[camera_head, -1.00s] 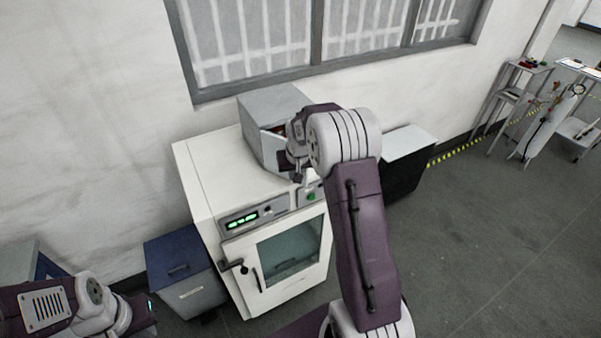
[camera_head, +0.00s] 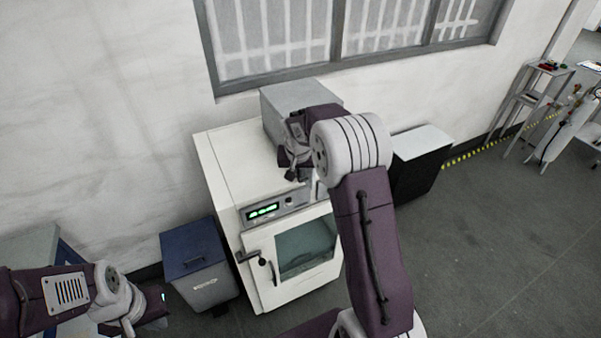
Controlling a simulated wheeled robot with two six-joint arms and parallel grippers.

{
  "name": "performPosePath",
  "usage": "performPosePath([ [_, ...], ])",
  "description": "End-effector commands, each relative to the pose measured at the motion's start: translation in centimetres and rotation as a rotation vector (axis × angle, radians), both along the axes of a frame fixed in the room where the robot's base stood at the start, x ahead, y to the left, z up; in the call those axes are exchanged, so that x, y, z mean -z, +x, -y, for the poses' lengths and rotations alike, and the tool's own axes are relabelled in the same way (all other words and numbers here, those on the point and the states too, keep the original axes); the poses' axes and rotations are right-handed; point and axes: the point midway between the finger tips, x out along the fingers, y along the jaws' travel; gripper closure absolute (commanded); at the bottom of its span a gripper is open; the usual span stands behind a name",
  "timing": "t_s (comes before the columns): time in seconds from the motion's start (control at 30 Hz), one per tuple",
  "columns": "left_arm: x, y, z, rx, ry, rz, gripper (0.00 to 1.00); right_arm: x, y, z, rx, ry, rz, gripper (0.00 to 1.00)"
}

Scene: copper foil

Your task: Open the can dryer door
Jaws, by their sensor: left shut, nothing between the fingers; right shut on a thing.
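The white dryer (camera_head: 222,178) stands against the wall, with a green-lit display on its front. Its glass-windowed door (camera_head: 262,292) looks shut, with a dark handle (camera_head: 262,261) at the door's left side. My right gripper (camera_head: 297,172) is above the dryer's front top edge, in front of the grey box, well above the door handle. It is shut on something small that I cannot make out. My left gripper (camera_head: 158,302) is low at the left, in front of the blue-lidded bin, shut and empty; its fingertips are hard to see.
A blue-lidded bin (camera_head: 196,250) stands left of the dryer. A dark cabinet with a light top (camera_head: 420,143) stands to its right. Open floor (camera_head: 500,240) lies at the right.

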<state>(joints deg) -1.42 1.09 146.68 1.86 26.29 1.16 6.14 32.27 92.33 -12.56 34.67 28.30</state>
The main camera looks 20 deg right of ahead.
Motion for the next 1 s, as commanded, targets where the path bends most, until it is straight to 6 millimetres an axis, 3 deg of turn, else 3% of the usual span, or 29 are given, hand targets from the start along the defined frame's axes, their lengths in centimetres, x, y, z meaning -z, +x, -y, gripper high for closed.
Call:
performPosePath([
  [0.3,0.0,0.0,0.0,0.000,0.000,0.000,1.00,-0.1,0.1,0.0,-0.004,-0.003,0.002,1.00],
  [0.33,0.0,0.0,0.0,0.000,0.000,0.000,1.00,-0.1,0.1,0.0,-0.004,-0.003,0.002,0.82],
  [0.4,0.0,0.0,0.0,0.000,0.000,0.000,1.00,-0.1,0.1,0.0,-0.003,-0.001,0.003,0.69],
  [0.73,0.2,0.0,0.0,0.000,0.000,0.000,1.00,-0.4,-0.1,-0.1,-0.001,-0.001,0.003,0.69],
  [1.0,2.2,0.0,0.0,0.000,0.000,0.000,1.00,-5.3,-1.9,-1.0,-0.003,-0.001,0.007,0.69],
])
